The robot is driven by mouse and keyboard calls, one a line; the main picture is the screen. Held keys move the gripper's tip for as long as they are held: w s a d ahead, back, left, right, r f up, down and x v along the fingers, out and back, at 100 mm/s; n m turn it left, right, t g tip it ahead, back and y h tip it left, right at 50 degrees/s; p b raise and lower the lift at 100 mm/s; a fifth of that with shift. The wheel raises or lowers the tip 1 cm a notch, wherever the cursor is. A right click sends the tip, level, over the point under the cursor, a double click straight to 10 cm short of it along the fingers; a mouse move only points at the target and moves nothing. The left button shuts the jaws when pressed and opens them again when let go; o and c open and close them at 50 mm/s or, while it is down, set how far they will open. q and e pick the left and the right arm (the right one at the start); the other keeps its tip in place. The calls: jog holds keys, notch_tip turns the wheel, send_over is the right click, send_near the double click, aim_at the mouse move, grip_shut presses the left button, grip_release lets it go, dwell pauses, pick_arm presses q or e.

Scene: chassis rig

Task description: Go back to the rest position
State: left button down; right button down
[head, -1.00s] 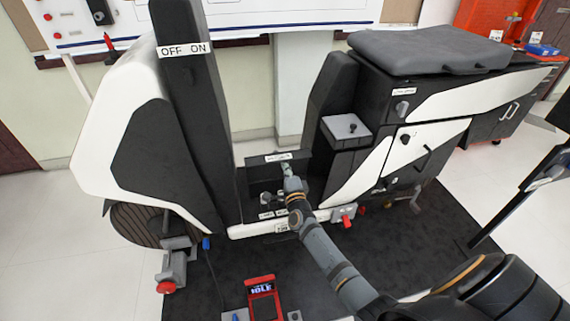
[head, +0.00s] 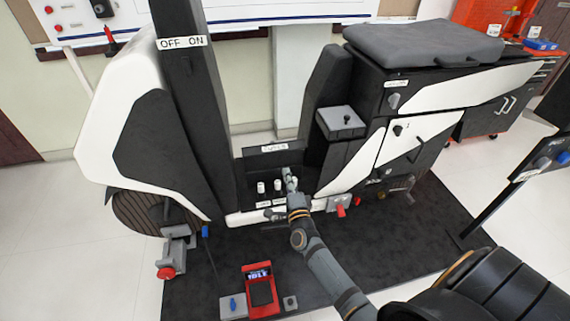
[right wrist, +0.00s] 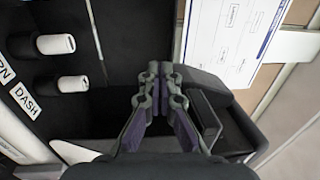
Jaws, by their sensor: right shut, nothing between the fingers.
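My right gripper (head: 290,180) is in the head view at the scooter's footwell, in front of the small labelled panel (head: 268,160) and beside several white knobs. In the right wrist view its fingers (right wrist: 160,72) are together with nothing between them. White knobs (right wrist: 56,44) with labels lie at the left of that view, apart from the fingers. The white and black scooter (head: 140,140) stands upright on a dark mat. My left gripper is not in view.
A red device (head: 262,290) and a grey box with a blue knob (head: 233,306) lie on the mat (head: 340,260). A red-handled clamp (head: 168,271) is at the front wheel. A panel on a post (head: 545,158) stands at right. A red cabinet (head: 495,20) is behind.

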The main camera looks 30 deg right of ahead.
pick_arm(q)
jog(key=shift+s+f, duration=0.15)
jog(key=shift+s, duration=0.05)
pick_arm(e)
jog(key=v, duration=0.3)
jog(key=shift+s+r, duration=0.25)
jog(key=shift+s, duration=0.1)
